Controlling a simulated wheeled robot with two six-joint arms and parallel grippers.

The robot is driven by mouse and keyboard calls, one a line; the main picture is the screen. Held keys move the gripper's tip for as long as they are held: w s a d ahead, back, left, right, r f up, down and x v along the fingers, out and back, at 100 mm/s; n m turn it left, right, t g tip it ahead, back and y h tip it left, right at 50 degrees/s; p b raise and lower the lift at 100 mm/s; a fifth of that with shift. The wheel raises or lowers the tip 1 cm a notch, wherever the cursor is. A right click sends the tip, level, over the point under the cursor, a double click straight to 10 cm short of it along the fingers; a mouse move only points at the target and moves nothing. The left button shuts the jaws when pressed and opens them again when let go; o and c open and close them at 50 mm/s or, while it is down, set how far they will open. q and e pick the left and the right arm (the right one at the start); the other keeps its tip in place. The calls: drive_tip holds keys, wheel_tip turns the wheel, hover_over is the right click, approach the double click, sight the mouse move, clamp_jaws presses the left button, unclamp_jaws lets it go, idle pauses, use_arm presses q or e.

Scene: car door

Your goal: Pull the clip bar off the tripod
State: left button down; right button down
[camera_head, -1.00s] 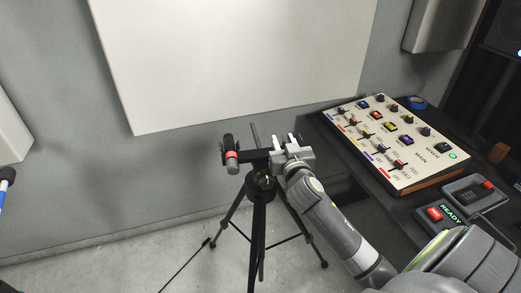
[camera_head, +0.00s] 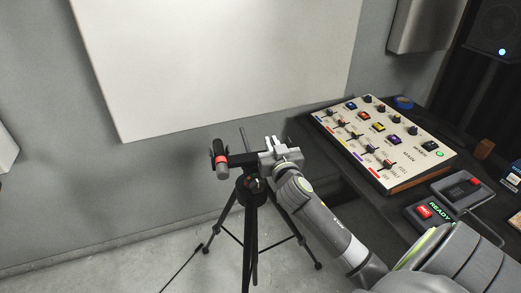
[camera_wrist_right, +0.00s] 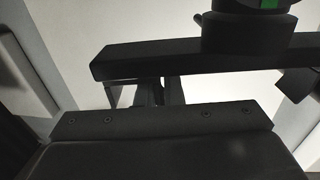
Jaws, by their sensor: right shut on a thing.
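The black tripod (camera_head: 251,215) stands on the floor in the middle of the head view. The dark clip bar (camera_head: 244,158) lies roughly level across its top, with a black clip holder and red ring (camera_head: 222,165) at its left end. My right gripper (camera_head: 274,147) is shut on the right end of the clip bar. The bar also crosses the right wrist view (camera_wrist_right: 175,62), with a black round part with a green patch (camera_wrist_right: 248,20) above it. Whether the bar still touches the tripod head cannot be told. My left gripper is not in view.
A desk at the right holds a mixing panel (camera_head: 384,140), a small box with a red button (camera_head: 428,212) and a grey device (camera_head: 462,190). A white panel (camera_head: 215,60) hangs on the wall behind. Floor left of the tripod (camera_head: 130,265) is mostly clear.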

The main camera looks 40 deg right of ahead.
wheel_tip(320, 180, up, 10)
drive_tip(key=shift+r+p, duration=0.15)
drive_tip(key=shift+p, duration=0.3)
wheel_tip(320, 180, up, 7)
drive_tip(key=p, duration=0.7)
idle(0.7)
